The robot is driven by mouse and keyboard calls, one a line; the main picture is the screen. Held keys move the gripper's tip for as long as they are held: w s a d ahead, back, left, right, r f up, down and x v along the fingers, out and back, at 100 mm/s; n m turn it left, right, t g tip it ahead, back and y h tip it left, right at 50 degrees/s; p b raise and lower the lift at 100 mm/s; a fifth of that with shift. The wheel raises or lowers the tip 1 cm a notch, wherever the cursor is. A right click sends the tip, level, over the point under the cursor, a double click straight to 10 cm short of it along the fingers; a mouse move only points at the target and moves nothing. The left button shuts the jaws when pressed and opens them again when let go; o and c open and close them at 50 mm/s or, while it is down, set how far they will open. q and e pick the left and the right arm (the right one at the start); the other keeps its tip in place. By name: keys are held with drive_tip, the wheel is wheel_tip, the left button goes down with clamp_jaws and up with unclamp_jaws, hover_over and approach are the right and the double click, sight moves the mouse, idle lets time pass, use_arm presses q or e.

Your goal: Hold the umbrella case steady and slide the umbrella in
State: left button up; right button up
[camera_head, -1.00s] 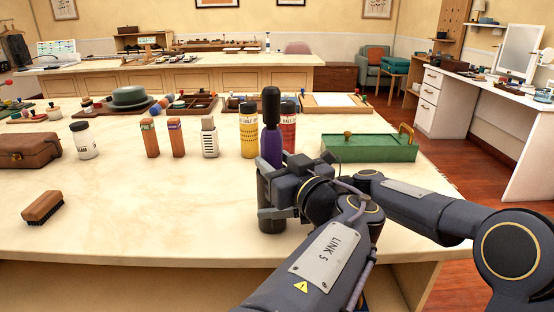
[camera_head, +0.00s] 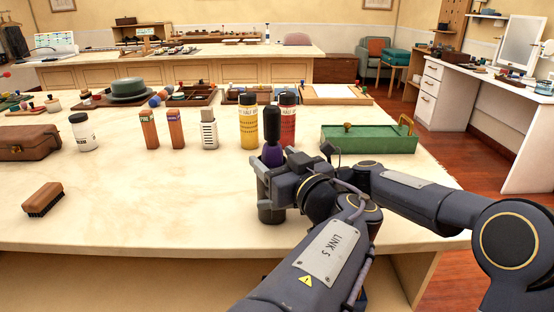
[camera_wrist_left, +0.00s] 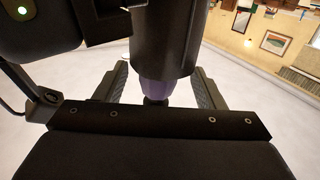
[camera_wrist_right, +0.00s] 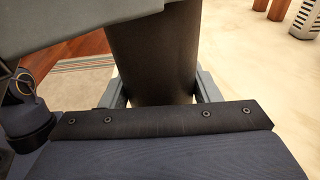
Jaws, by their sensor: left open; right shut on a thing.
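The umbrella (camera_head: 272,125) stands upright with its black handle up and a short purple band showing above the dark case (camera_head: 271,214). Its lower part is hidden inside the case. My right gripper (camera_wrist_right: 158,92) is shut on the case, whose dark wall fills the space between its fingers in the right wrist view. My left gripper (camera_wrist_left: 162,95) is open, higher up, with its fingers on either side of the purple part (camera_wrist_left: 165,90). In the head view the grippers overlap and partly hide the case.
Yellow (camera_head: 249,125) and red (camera_head: 288,118) bottles stand just behind the umbrella. A green box (camera_head: 368,139) lies to the right. A brush (camera_head: 43,199) and a brown case (camera_head: 27,142) are at the left. The table's front middle is clear.

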use_arm(q)
drive_tip(key=shift+f, duration=0.15)
drive_tip(key=v, duration=0.7)
drive_tip(key=shift+s, duration=0.25)
drive_tip(key=shift+d, duration=0.1)
use_arm(e)
drive_tip(key=o, duration=1.1)
drive_tip(key=shift+d, duration=0.1)
